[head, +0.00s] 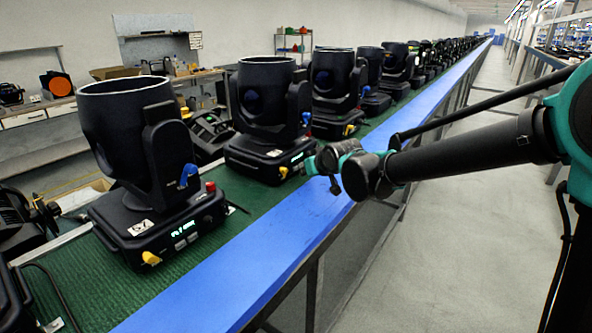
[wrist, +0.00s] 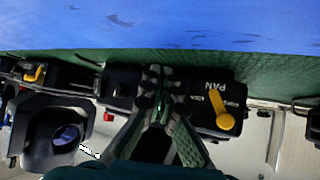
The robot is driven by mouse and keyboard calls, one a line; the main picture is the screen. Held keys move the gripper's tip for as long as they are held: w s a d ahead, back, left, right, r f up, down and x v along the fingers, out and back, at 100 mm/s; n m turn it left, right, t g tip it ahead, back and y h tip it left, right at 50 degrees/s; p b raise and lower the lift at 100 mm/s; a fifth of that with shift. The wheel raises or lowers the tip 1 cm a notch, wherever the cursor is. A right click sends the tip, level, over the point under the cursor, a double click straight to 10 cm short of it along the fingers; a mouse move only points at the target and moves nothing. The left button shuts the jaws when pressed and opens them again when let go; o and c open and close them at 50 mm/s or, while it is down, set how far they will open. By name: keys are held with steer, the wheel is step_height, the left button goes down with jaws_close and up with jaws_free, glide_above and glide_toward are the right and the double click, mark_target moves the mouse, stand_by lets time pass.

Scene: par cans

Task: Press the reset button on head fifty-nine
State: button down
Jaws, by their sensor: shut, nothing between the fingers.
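In the head view, a row of black moving heads stands on a green-topped bench. The nearest head (head: 135,150) has a lit display, a yellow lever, a blue knob and a red button (head: 211,186) on its base. The second head (head: 265,110) has a similar lit base (head: 262,158). My gripper (head: 320,168) is beside the right end of that base, above the blue strip. In the wrist view, my gripper (wrist: 160,78) has its fingers shut together in front of a black base marked PAN (wrist: 212,84). The fingers hide part of this base.
A blue strip (head: 235,285) runs along the bench edge. Another yellow lever (wrist: 226,120) sits beside the PAN marking in the wrist view. A small red part (wrist: 108,116) shows left of my fingers. The aisle floor (head: 450,240) on the right is clear.

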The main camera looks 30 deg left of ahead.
mark_target(319, 187)
steer(key=shift+a, duration=0.1)
steer(key=shift+a, duration=0.3)
steer(key=shift+a, duration=0.4)
stand_by(0.5)
stand_by(0.4)
steer(key=shift+d, duration=0.8)
steer(key=shift+d, duration=0.1)
steer(key=shift+s+d, duration=0.15)
steer(key=shift+d, duration=1.1)
steer(key=shift+s+d, duration=0.1)
steer(key=shift+d, duration=1.1)
